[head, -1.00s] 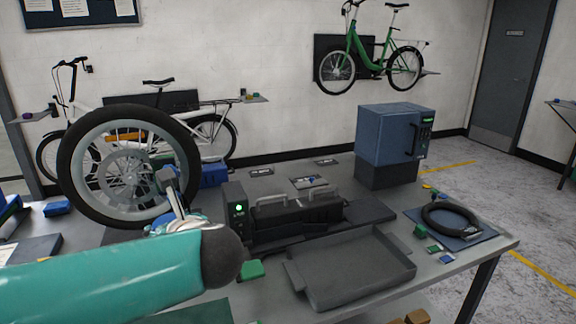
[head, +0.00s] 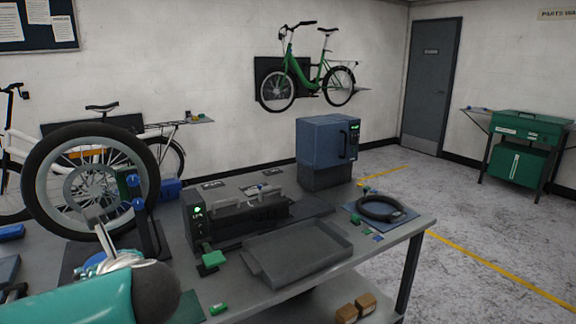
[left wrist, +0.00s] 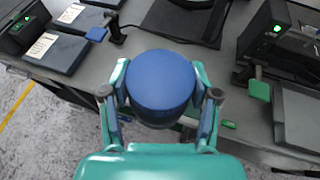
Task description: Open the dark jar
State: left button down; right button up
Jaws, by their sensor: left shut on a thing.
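A blue round-topped thing (left wrist: 162,84) with a darker blue side fills the space between the fingers of my left gripper (left wrist: 161,94) in the left wrist view. The fingers press on it from both sides. Its underside is hidden, so I cannot tell whether it is a whole jar or only a lid. In the head view my left gripper (head: 108,258) is at the lower left, over the near-left part of the bench, and mostly hides what it holds. No other dark jar is clearly visible. My right gripper is in neither view.
The grey bench (head: 215,290) holds a black device with a green light (head: 198,211), an empty grey tray (head: 300,252), a blue cabinet (head: 325,145) and a black ring on a mat (head: 384,207). A bike wheel (head: 60,190) stands behind my gripper.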

pick_arm(q)
jog(key=shift+d+f+p, duration=0.2)
jog(key=shift+d+p, duration=0.1)
jog(key=shift+d, duration=0.15)
jog(key=s+d+f+p, duration=0.1)
jog(key=d+f, duration=0.2)
jog(key=f, duration=0.6)
jog(key=s+d+f+p, duration=0.1)
jog(key=d+f, duration=0.2)
jog(key=f, duration=0.6)
jog(key=s+d+f+p, duration=0.1)
jog(key=s+d+f, duration=0.1)
jog(key=f, duration=0.7)
jog(key=shift+d+f+y, duration=0.25)
jog(key=shift+d+y, duration=0.05)
jog(key=shift+d, duration=0.55)
